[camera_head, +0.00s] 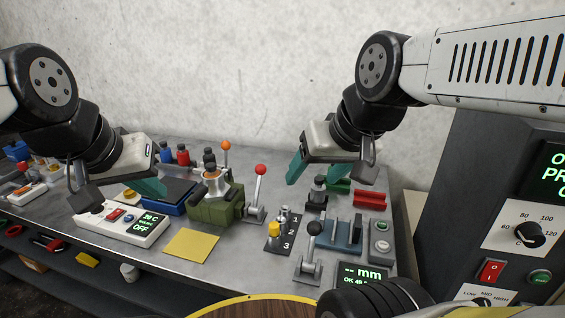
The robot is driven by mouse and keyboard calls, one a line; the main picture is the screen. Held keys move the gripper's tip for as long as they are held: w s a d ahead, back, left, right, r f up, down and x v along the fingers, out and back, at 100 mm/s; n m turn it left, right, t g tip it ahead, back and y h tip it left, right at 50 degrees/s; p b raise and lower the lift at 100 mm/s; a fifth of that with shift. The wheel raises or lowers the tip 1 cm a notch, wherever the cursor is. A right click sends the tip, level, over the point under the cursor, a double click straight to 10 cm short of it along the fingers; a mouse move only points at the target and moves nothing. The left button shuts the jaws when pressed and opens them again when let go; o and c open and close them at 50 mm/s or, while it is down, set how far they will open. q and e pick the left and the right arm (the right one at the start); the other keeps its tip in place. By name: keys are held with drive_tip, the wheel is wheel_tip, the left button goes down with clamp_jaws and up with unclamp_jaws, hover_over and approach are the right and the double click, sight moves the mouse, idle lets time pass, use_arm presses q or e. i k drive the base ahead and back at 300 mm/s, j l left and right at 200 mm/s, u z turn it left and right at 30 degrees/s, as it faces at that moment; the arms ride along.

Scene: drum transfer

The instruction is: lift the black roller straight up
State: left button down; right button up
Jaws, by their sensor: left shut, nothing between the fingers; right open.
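A black, ribbed, rounded body (372,300) shows at the bottom edge, cut off by the frame. It may be the black roller, but I cannot tell for certain. My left gripper (152,188) has green fingers, is shut and empty, and hangs over the left part of the bench beside a blue box. My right gripper (330,176) is open and empty, its two green fingers spread wide above the back right of the bench. Both grippers are well apart from the black ribbed body.
The grey bench (148,258) carries a blue box (172,197), a green block with a metal fixture (215,207), a red-knobbed lever (258,190), a black-knobbed lever (312,245) and a yellow sheet (191,245). A control panel (515,235) stands at right. A round yellow-rimmed surface (255,308) lies at the bottom.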

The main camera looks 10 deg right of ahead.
sight(207, 157)
drive_tip(key=i+j+z, duration=0.1)
drive_tip(key=j+z, duration=0.8)
drive_tip(key=j, duration=0.2)
drive_tip(key=j+z, duration=0.45)
drive_tip(key=k+j, duration=0.05)
drive_tip(key=j, duration=0.05)
